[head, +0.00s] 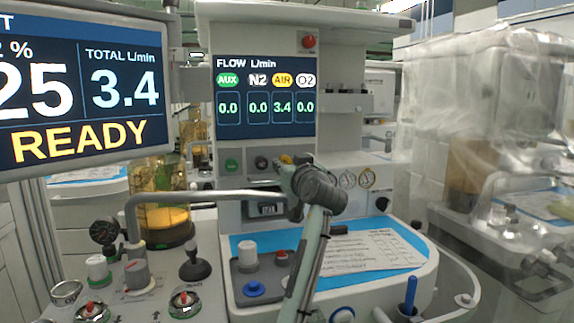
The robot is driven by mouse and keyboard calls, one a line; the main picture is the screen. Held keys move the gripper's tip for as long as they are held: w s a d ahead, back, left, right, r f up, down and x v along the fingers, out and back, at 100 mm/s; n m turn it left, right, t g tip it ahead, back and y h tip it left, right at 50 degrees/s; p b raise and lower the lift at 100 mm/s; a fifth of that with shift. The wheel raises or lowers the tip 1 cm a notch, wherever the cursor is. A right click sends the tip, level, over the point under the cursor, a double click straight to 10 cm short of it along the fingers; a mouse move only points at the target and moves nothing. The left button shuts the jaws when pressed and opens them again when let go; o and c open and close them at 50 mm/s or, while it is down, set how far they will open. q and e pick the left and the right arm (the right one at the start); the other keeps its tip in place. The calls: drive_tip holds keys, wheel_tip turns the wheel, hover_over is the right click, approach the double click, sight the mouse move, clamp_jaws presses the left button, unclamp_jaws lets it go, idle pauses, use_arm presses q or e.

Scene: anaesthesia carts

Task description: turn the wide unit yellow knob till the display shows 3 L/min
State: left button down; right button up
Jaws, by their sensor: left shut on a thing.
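The wide unit (345,110) stands in the middle with its flow display (266,95). The display reads AUX 0.0, N2 0.0, AIR 3.4 and O2 0.0; the AIR label is yellow. Below it sits a row of knobs. The yellow knob (286,159) shows only in part, behind the tip of my left gripper (289,172). The gripper is shut on this knob, and its fingers are mostly hidden by its own body. My left arm reaches up to it from the bottom middle. My right gripper is not in view.
A large screen (80,85) at the left reads TOTAL 3.4 L/min and READY. A grey tube (200,197) crosses just left of my gripper. A paper sheet (370,250) lies on the blue mat (408,236). A plastic-covered machine (490,110) stands at the right.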

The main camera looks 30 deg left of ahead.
use_arm(q)
drive_tip(key=shift+m, duration=1.7)
drive_tip(key=c, duration=1.5)
unclamp_jaws()
drive_tip(key=shift+d, duration=0.1)
drive_tip(key=v, duration=1.2)
drive_tip(key=shift+s, duration=0.1)
